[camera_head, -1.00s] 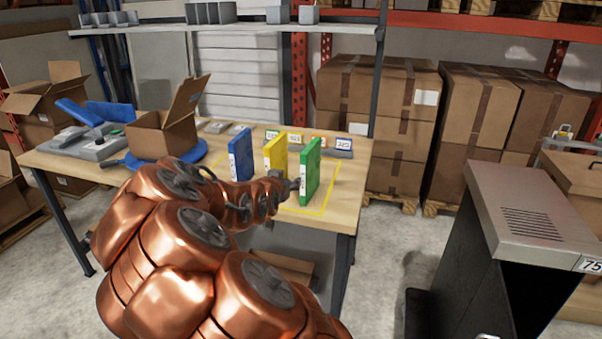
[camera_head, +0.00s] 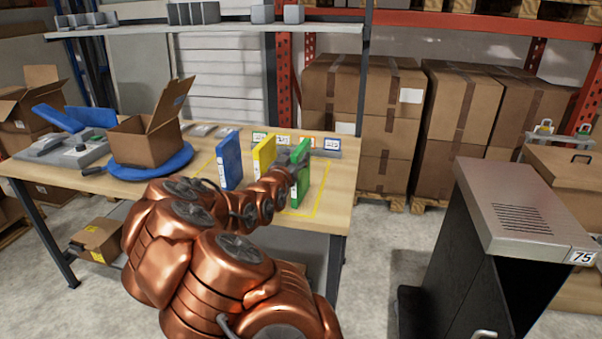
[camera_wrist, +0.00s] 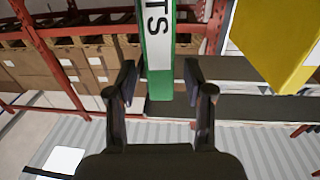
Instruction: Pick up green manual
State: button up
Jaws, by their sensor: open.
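The green manual (camera_head: 302,180) stands upright on the workbench, rightmost of three manuals. In the wrist view its spine (camera_wrist: 158,62), with a white label, hangs down from the top of the picture between the two fingers of my gripper (camera_wrist: 160,85). The fingers are open, with a gap on both sides of the spine. In the head view my gripper (camera_head: 292,165) is at the manual and hides part of it. The yellow manual (camera_head: 263,158) stands to its left and also shows at the upper right of the wrist view (camera_wrist: 285,35). The blue manual (camera_head: 229,160) is further left.
The workbench (camera_head: 325,215) has a yellow outline around the manuals and a row of small labels behind them. An open cardboard box (camera_head: 145,145) sits on a blue turntable (camera_head: 180,162) to the left. A dark cabinet (camera_head: 470,260) stands on the right.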

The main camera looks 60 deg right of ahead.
jog(key=shift+p+x, duration=0.8)
jog(key=shift+x, duration=1.6)
jog(key=shift+f, duration=0.2)
jog(key=shift+c, duration=0.2)
grip_shut()
